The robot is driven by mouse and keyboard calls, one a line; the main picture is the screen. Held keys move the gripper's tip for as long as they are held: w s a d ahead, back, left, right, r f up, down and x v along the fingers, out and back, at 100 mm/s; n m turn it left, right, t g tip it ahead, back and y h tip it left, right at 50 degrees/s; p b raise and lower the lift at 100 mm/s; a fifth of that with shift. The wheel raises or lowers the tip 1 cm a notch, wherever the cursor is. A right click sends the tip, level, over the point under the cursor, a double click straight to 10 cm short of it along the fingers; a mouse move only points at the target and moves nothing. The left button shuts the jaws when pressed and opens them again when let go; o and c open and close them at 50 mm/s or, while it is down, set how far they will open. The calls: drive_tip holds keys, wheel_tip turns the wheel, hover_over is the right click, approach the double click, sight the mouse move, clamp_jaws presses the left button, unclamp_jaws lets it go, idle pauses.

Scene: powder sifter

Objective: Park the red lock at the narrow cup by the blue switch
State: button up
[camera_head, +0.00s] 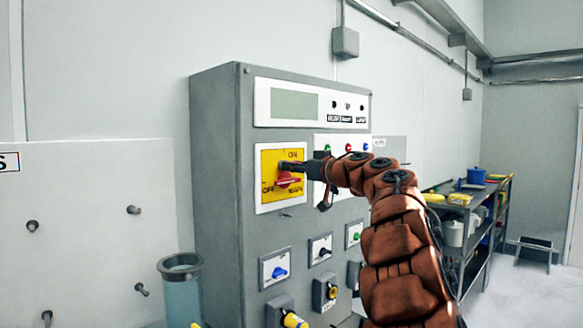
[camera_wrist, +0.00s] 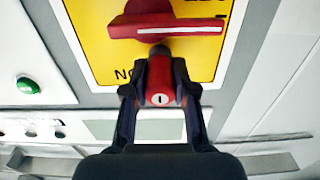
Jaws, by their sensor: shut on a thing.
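The red lock (camera_wrist: 160,99), with a pale keyhole face, is between the fingers of my gripper (camera_wrist: 160,92) in the wrist view. My gripper is shut on it, just in front of the yellow switch panel (camera_head: 268,162). The red rotary handle (camera_wrist: 165,27) is right beside the lock; I cannot tell whether the lock is still hooked to it. In the head view my gripper (camera_head: 300,168) covers the lock. The blue switch (camera_head: 279,272) is lower on the cabinet front. A tall translucent bluish cup (camera_head: 182,290) with a grey rim stands left of it.
The grey cabinet (camera_head: 215,150) also bears a display (camera_head: 294,104), a black switch (camera_head: 321,252), a green switch (camera_head: 357,237) and a yellow plug (camera_head: 294,320). Pegs stick out of the white board (camera_head: 85,245) at left. A loaded shelf (camera_head: 480,240) stands at right.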

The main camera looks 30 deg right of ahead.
drive_tip(key=shift+s, duration=0.15)
clamp_jaws()
drive_tip(key=shift+v, duration=2.85)
